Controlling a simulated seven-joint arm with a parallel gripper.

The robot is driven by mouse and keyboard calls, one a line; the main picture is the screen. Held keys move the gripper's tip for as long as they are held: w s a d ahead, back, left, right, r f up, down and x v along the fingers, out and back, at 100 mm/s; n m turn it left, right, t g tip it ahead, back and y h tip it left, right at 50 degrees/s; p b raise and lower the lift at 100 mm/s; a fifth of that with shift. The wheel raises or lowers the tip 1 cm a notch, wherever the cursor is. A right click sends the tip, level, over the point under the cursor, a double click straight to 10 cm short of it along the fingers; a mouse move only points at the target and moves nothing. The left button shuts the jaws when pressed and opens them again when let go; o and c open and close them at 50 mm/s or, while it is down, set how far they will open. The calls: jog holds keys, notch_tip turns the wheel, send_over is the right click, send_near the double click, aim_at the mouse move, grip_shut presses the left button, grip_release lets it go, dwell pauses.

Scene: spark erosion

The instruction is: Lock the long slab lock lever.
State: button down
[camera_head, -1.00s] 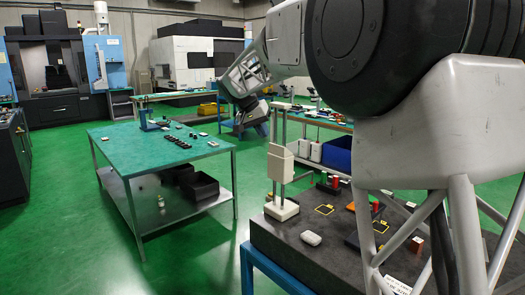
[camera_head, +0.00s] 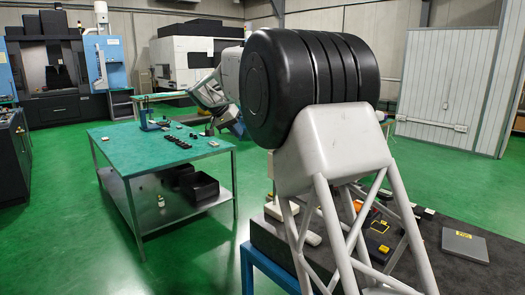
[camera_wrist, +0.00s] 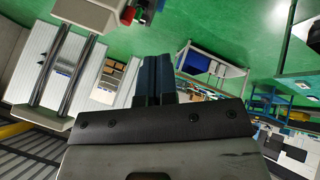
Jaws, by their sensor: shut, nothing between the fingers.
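I cannot make out a lock lever in either current view. In the head view, the dark slab (camera_head: 440,270) is at the lower right, partly hidden by my own arm. My gripper (camera_wrist: 154,72) shows in the wrist view with its two dark fingers together and nothing between them. In the head view my arm's far end reaches over the right side of the green table, and its fingers cannot be told there. In the wrist view, a pale stand with two metal rods (camera_wrist: 60,65) is left of my fingers, apart from them.
The green-topped table (camera_head: 115,150) carries a row of small dark parts (camera_head: 178,137) and a blue fixture (camera_head: 146,118). On the slab are a grey plate (camera_head: 465,244) with a yellow label and a yellow-labelled dark block (camera_head: 378,249). Green floor lies open at the left.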

jog(key=shift+d+f, duration=0.1)
jog(key=w+d+f, duration=0.2)
jog(key=d+f, duration=0.6)
jog(key=d, duration=0.1)
dwell(0.8)
jog(key=shift+d, duration=0.1)
jog(key=shift+d+r, duration=0.1)
jog(key=shift+w+d+r+g+y, duration=0.2)
jog(key=shift+w+d+g+y, duration=0.35)
jog(key=shift+w+d, duration=0.3)
